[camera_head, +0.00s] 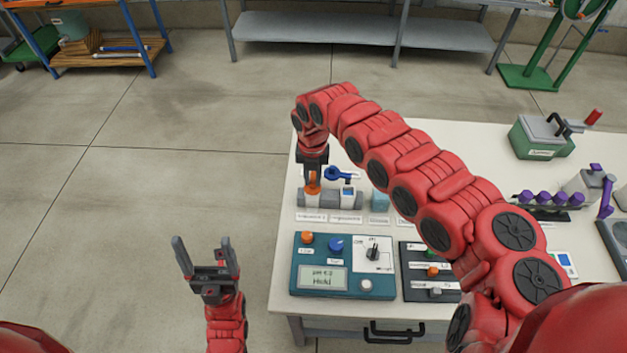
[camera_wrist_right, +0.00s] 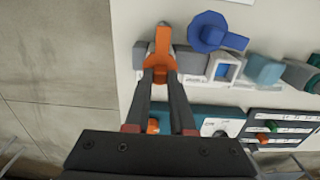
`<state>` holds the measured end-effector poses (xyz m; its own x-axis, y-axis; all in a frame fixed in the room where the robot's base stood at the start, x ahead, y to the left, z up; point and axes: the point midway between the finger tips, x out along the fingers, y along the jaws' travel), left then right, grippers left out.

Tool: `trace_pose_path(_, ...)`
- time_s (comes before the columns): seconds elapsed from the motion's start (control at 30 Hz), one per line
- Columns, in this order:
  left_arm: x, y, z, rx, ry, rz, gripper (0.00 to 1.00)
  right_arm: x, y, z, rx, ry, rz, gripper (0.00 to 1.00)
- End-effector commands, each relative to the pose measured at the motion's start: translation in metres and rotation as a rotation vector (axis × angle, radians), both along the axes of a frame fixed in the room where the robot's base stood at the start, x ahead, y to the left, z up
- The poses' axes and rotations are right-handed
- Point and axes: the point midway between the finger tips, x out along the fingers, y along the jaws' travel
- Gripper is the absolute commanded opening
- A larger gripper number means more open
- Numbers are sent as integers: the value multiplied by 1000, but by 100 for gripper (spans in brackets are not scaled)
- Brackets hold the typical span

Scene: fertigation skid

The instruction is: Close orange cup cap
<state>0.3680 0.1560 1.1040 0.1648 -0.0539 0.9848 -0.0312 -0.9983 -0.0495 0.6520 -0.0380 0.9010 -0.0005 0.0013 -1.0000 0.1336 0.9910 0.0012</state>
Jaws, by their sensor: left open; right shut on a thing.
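The orange cup cap (camera_head: 313,184) is at the left end of a grey holder on the white bench, below my right gripper. In the right wrist view the orange cap (camera_wrist_right: 160,50) lies between the fingertips of my right gripper (camera_wrist_right: 159,76), which is shut on it. The cup under the cap is mostly hidden, so I cannot tell how far the cap is closed. My left gripper (camera_head: 205,254) is open and empty, over the floor left of the bench.
A blue cap with a handle (camera_head: 338,174) is right beside the orange one. A teal control panel (camera_head: 335,279) stands in front, and a black switch panel (camera_head: 413,261) is to its right. A green box (camera_head: 540,142) stands at the far right. The floor at left is clear.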

Motion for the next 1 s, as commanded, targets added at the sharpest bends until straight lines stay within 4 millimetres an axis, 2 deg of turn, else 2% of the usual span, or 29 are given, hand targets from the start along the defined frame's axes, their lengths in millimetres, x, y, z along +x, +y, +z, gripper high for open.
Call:
trace_pose_path(0.47,0,0,-2,0,0,0,82,0,0,0,-2,1,13,0)
trace_pose_path(0.5,0,0,-2,0,0,0,82,0,0,0,-2,1,13,26)
trace_pose_path(0.67,0,0,-2,0,0,0,82,0,0,0,-2,0,12,52)
trace_pose_path(1.0,0,0,-3,0,0,0,82,1,0,2,0,-2,11,52)
